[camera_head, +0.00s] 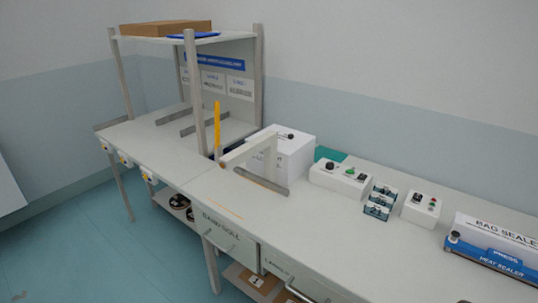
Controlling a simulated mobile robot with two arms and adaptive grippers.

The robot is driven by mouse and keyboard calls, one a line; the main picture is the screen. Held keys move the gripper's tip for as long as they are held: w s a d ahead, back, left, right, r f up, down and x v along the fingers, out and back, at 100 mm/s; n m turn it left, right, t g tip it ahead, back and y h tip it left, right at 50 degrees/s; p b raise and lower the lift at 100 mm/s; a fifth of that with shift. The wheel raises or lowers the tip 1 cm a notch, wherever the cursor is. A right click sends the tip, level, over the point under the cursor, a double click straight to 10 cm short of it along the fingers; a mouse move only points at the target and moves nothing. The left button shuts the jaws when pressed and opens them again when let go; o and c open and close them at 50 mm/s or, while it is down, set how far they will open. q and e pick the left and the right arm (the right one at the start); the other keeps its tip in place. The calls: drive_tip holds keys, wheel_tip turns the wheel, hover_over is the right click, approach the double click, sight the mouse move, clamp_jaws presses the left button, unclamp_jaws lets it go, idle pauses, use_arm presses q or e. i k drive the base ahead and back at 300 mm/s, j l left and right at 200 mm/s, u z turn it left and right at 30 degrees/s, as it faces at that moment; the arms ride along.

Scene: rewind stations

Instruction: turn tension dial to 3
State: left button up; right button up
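Neither of my grippers is in view. No dial is clearly labelled as the tension dial at this size. A white control box (328,179) on the bench carries a dark knob and a green button. A second white control box (410,212) to its right has a dark knob and small red and green buttons. A larger white box (296,157) with a dark knob on top (290,136) stands behind a pale arm on the bench. I cannot read any dial setting.
The long pale workbench (225,195) has a clear front strip. A shelf rack (160,37) holds a cardboard box (165,28). A blue heat sealer (495,258) stands at right; drawers (228,238) are below.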

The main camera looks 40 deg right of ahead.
sight(330, 166)
drive_tip(key=i+l+z, duration=0.1)
drive_tip(key=i+z, duration=0.15)
drive_tip(key=z, duration=0.25)
drive_tip(key=i+z, duration=0.3)
drive_tip(key=z, duration=0.2)
drive_tip(key=i+z, duration=0.25)
drive_tip(key=z, duration=0.2)
